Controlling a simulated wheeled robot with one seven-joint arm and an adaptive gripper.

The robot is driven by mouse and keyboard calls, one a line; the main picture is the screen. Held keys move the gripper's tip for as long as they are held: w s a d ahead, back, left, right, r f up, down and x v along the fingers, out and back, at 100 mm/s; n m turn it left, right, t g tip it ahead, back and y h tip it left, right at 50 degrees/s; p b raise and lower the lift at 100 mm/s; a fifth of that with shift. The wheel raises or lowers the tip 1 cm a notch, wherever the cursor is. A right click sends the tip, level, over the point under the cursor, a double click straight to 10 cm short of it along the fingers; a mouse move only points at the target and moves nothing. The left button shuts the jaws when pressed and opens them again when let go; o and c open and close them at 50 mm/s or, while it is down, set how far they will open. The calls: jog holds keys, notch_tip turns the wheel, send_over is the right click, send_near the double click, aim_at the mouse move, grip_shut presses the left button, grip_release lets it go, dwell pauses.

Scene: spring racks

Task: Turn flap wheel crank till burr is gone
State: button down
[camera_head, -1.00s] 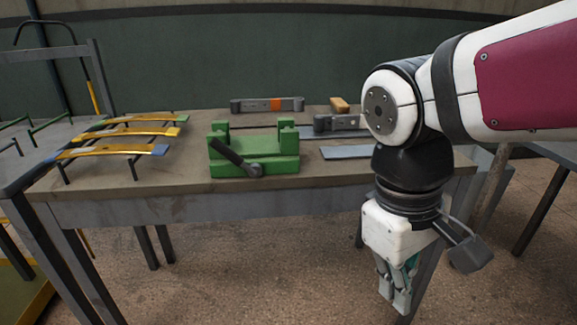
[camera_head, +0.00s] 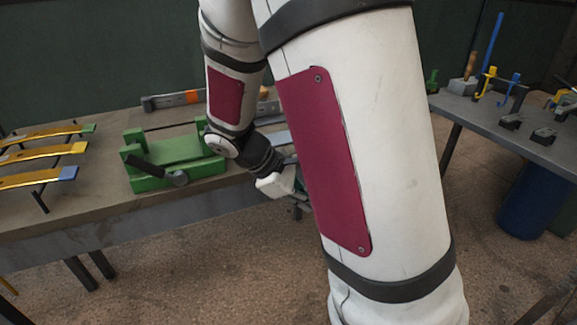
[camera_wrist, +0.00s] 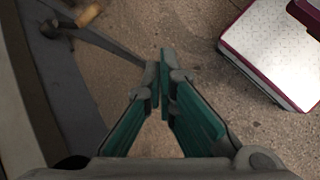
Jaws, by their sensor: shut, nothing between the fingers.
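The green fixture (camera_head: 178,158) sits on the workbench at the left of the head view. I cannot make out a flap wheel or a burr. My gripper (camera_head: 301,203) is right of the fixture, beyond the bench's front edge, and partly hidden behind my arm. In the wrist view my gripper (camera_wrist: 164,75) has its fingertips together over the floor, with nothing between them.
Yellow leaf springs (camera_head: 38,155) lie on a rack at the left. A grey and orange tool (camera_head: 172,100) lies behind the fixture. A second table (camera_head: 500,122) at the right holds hooks and small blocks, with a blue bin (camera_head: 534,205) below. Floor before the bench is clear.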

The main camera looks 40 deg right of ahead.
jog(key=w+d+f+n+h+p, duration=0.3)
jog(key=w+d+f+n+h, duration=0.1)
jog(key=w+d+f+n, duration=0.3)
jog(key=d+r+b+x, duration=0.1)
jog(key=r+b+x, duration=0.1)
jog(key=x, duration=1.1)
jog(key=shift+s+d+t, duration=0.3)
jog(key=shift+t, duration=0.1)
jog(key=shift+r, duration=0.1)
